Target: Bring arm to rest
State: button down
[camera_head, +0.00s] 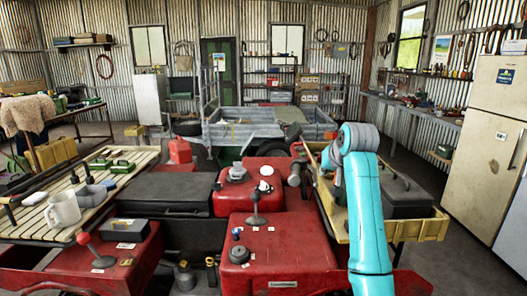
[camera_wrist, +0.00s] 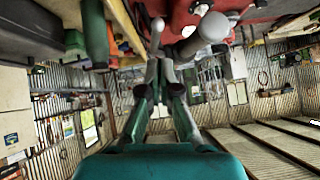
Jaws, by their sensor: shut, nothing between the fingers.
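My arm (camera_head: 368,215) is turquoise with a grey joint at its top. It rises at the right of the red machine (camera_head: 280,258), in front of a yellow tray (camera_head: 427,229). My gripper (camera_wrist: 160,65) shows in the wrist view, where the scene appears upside down. Its grey fingers are together with nothing held between them. In the head view I cannot clearly make out the fingers. The red machine also shows at the top of the wrist view (camera_wrist: 255,10), beyond the fingers.
A dark box (camera_head: 408,200) sits in the yellow tray. A grey trailer (camera_head: 240,130) stands behind. A fridge (camera_head: 492,140) stands at the right, with open floor before it.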

jog(key=s+f+t, duration=0.1)
jog(key=s+f, duration=0.3)
jog(key=f, duration=0.9)
jog(key=s+f, duration=0.3)
jog(key=f, duration=0.9)
jog(key=s+f+t, duration=0.1)
jog(key=s+f, duration=1.7)
jog(key=s, duration=0.3)
jog(key=s+f+t+h, duration=0.1)
jog(key=s+t, duration=0.1)
jog(key=s, duration=2.2)
jog(key=s+r, duration=0.6)
jog(key=s, duration=0.4)
jog(key=s+r+t, duration=0.1)
jog(key=s+r, duration=0.6)
jog(key=s, duration=0.3)
jog(key=shift+r+n, duration=0.2)
jog(key=shift+n, duration=0.2)
